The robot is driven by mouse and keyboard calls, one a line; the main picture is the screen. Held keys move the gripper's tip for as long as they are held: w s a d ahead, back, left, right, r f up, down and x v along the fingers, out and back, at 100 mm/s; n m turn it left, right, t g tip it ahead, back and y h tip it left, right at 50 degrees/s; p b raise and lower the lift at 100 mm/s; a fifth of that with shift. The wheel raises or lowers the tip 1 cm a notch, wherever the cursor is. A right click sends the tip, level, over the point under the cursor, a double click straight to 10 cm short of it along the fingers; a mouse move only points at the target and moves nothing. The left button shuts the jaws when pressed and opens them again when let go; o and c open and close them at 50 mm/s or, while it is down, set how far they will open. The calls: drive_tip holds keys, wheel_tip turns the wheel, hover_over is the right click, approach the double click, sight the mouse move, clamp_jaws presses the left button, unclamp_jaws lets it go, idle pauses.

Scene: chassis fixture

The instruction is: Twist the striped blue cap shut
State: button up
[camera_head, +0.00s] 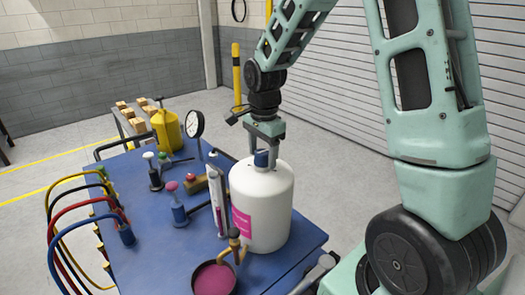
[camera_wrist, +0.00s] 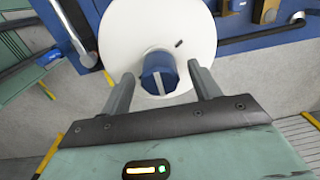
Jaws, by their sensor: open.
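The striped blue cap (camera_wrist: 158,72) sits on top of a white bottle (camera_head: 262,215) with a pink label. In the wrist view the cap is dark blue with a pale stripe across it, and the bottle's round white top (camera_wrist: 195,30) spreads around it. In the head view the cap (camera_head: 261,158) shows just under my gripper (camera_head: 264,145). My gripper (camera_wrist: 158,85) is open, with one finger on either side of the cap. A gap shows between each finger and the cap in the wrist view. How tightly the cap is seated cannot be seen.
The bottle stands near the right edge of a blue table (camera_head: 150,235). Nearby are a gauge (camera_head: 194,124), a yellow can (camera_head: 166,131), a bowl of dark pink stuff (camera_head: 214,280) and several knobs. Coloured hoses (camera_head: 65,225) arch along the left edge.

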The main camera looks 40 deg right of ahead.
drive_tip(key=shift+f, duration=0.3)
drive_tip(key=c, duration=1.1)
drive_tip(key=shift+c, duration=0.6)
drive_tip(key=m, duration=0.4)
drive_tip(key=shift+a+m, duration=0.1)
drive_tip(key=shift+m, duration=0.9)
drive_tip(key=shift+s+m+p, duration=0.1)
drive_tip(key=shift+m+p, duration=0.35)
drive_tip(key=shift+m, duration=0.55)
drive_tip(key=shift+f, duration=0.1)
